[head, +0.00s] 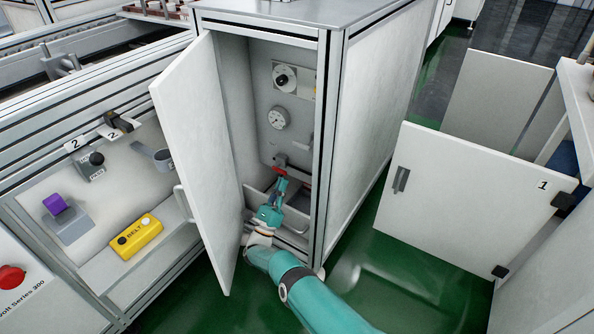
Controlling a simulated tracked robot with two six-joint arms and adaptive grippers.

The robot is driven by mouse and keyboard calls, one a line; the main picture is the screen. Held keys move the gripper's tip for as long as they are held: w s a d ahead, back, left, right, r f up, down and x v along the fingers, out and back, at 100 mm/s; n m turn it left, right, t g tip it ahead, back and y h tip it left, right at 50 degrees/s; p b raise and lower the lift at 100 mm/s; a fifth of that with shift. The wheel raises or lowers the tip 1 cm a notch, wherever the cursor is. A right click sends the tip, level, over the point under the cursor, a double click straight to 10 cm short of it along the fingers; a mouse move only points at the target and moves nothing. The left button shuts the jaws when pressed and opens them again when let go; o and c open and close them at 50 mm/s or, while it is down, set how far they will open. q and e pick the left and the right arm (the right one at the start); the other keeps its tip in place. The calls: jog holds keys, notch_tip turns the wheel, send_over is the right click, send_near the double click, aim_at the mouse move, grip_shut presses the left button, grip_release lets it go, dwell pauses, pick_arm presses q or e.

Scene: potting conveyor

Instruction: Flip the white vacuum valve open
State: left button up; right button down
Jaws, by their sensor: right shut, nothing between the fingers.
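The cabinet (335,110) stands open in the middle, its door (195,140) swung out to the left. Inside, on the grey back panel (290,100), are a dial knob (285,79) and below it a round gauge (278,118). A small pale lever-like part (311,142) at the panel's right edge may be the white valve; I cannot tell its position. A red part (279,171) shows lower down by the fingers. My right gripper (281,177) is shut and empty, reaching in below the gauge; whether it touches the red part is unclear. My left gripper is out of view.
A control bench at left carries a yellow BELT box (138,236), a purple switch (56,205) and a red button (10,277). A white door marked 1 (475,195) stands open at right. Green floor (415,285) is clear between it and the cabinet.

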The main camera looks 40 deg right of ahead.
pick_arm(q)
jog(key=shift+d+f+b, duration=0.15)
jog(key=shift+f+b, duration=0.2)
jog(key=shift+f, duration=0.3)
pick_arm(e)
jog(key=m, duration=0.1)
jog(key=s+a+f+m+g, duration=0.1)
jog(key=m, duration=0.1)
jog(key=s+a+f+m+h, duration=0.1)
jog(key=m, duration=0.1)
jog(key=shift+s+a, duration=0.1)
jog(key=shift+s, duration=0.1)
jog(key=shift+r, duration=0.1)
jog(key=s+a+r+x, duration=0.1)
jog(key=r+x, duration=0.1)
jog(key=x, duration=1)
jog(key=shift+w+a+r, duration=0.15)
jog(key=shift+w+r, duration=0.05)
jog(key=shift+r, duration=0.05)
